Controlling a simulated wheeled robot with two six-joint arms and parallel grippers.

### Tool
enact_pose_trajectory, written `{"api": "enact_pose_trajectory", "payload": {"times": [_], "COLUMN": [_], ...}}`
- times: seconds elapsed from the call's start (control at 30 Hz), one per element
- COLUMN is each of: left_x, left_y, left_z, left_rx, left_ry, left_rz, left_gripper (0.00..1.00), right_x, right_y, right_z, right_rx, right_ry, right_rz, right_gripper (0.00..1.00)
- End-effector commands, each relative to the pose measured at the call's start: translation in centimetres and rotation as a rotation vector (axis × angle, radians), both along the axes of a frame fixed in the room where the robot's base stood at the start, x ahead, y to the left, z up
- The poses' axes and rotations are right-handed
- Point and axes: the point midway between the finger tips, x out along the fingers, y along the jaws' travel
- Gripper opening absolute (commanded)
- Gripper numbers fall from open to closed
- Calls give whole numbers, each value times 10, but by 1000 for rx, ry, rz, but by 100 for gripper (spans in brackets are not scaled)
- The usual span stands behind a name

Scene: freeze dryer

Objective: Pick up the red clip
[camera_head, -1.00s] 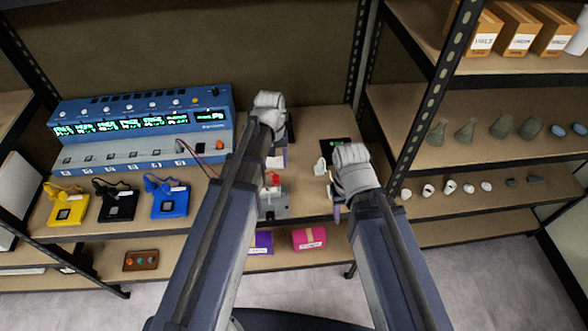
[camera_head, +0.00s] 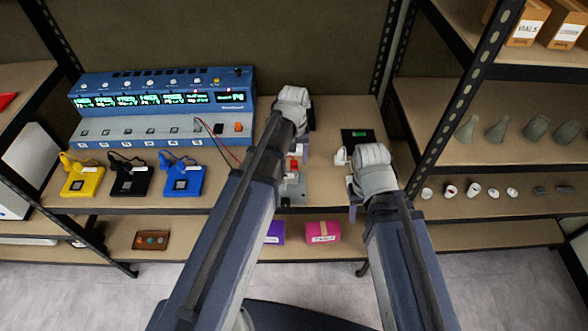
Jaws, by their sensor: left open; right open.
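A small red part (camera_head: 292,164), which looks like the red clip, sits on or beside a grey plate (camera_head: 292,188) on the bench shelf, just right of my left forearm. My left gripper (camera_head: 299,148) is open above and behind it. Its fingers are mostly hidden by its own wrist and arm, so I cannot tell whether they touch the red part. My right gripper (camera_head: 352,186) is open to the right, over the front of the shelf, largely hidden by its wrist.
A blue instrument (camera_head: 160,108) with lit displays stands at the back left. Yellow (camera_head: 83,181), black (camera_head: 130,181) and blue (camera_head: 184,181) blocks with matching clips sit before it. A dark scale (camera_head: 357,138) lies behind my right gripper. A rack post (camera_head: 462,90) rises at right.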

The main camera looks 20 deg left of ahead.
Motion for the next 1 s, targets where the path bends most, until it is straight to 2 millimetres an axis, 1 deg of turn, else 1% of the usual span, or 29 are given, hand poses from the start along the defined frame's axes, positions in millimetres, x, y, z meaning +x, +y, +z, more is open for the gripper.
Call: {"api": "enact_pose_trajectory", "payload": {"times": [0.03, 0.13, 0.23, 0.47, 0.57, 1.0], "left_x": [0, 0, 0, 0, 0, 0], "left_y": [0, 0, 0, 0, 0, 0], "left_z": [-14, -25, -29, -27, -27, -27], "left_rx": [0, 0, 0, 0, 0, 0], "left_ry": [0, 0, 0, 0, 0, 0], "left_rz": [0, 0, 0, 0, 0, 0], "left_gripper": [65, 65, 65, 65, 55, 5], "right_x": [0, 0, 0, 0, 0, 0], "right_y": [0, 0, 0, 0, 0, 0], "right_z": [-14, -25, -29, -27, -27, -27], "right_rx": [0, 0, 0, 0, 0, 0], "right_ry": [0, 0, 0, 0, 0, 0], "right_rz": [0, 0, 0, 0, 0, 0], "right_gripper": [50, 50, 50, 50, 50, 50]}}
